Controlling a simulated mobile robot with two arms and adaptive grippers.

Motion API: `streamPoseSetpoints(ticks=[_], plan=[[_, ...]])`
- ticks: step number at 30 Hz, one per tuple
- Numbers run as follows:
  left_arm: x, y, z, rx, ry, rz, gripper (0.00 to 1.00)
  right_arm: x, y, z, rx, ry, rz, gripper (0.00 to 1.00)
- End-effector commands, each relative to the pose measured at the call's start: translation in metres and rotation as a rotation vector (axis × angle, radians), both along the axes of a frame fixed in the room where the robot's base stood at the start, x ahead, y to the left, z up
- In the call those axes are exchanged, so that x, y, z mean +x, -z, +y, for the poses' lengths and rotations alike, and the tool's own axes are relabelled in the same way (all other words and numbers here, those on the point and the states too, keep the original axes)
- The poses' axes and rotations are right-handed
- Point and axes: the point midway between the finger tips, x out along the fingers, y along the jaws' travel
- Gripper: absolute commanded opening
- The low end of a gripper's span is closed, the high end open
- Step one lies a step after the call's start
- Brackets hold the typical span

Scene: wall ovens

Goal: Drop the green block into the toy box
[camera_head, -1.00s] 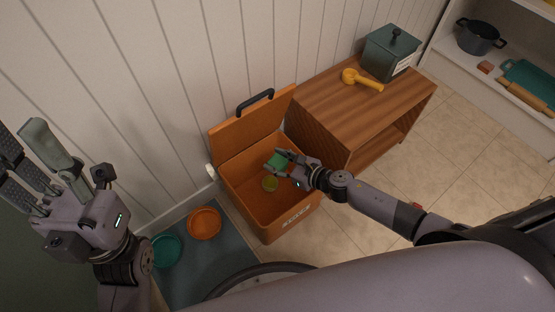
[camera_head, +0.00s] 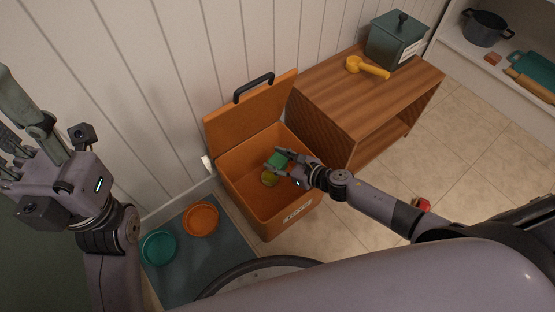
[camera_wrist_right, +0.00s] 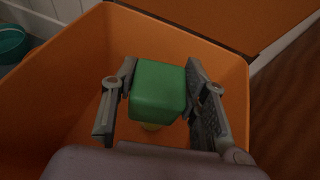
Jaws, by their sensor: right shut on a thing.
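The green block (camera_wrist_right: 158,92) is between the fingers of my right gripper (camera_head: 279,162), which is shut on it. In the head view the block (camera_head: 276,159) shows at the fingertips, over the opening of the toy box. The toy box (camera_head: 247,207) is orange, with its lid (camera_head: 243,113) raised against the wall. In the wrist view the box's walls (camera_wrist_right: 235,95) surround the held block. A yellowish thing (camera_head: 269,178) lies lower inside the box, partly hidden behind the block in the wrist view. My left gripper (camera_head: 20,115) is at the far left, away from the box; its fingertips are partly cut off.
A wooden cabinet (camera_head: 345,95) stands right of the box, with a yellow scoop-like thing (camera_head: 368,67) and a green canister (camera_head: 396,42) on top. An orange bowl (camera_head: 201,220) and a teal bowl (camera_head: 158,248) sit on a mat. A small red thing (camera_head: 422,205) lies on the floor.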

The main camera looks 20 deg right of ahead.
Motion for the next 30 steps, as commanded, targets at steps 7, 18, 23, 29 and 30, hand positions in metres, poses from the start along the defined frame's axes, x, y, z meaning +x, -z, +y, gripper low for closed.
streamPoseSetpoints(ticks=[7,18,23,29,30], plan=[[0.0,0.0,0.0,0.0,0.0,0.0,0.4,0.0,0.0,0.0,0.0,0.0,0.0,0.52],[0.0,0.0,0.0,0.0,0.001,0.0,0.4,0.0,0.0,0.0,-0.001,0.0,-0.001,0.64],[0.0,0.001,0.0,-0.001,0.0,0.001,0.4,-0.002,-0.001,-0.002,-0.001,0.0,0.0,0.64],[0.0,0.0,0.0,0.0,0.0,0.001,0.4,-0.024,-0.01,-0.016,-0.003,-0.003,0.001,0.64],[0.0,0.0,0.0,0.0,0.0,0.001,0.4,-0.031,-0.013,-0.021,-0.003,-0.003,0.003,0.64]])
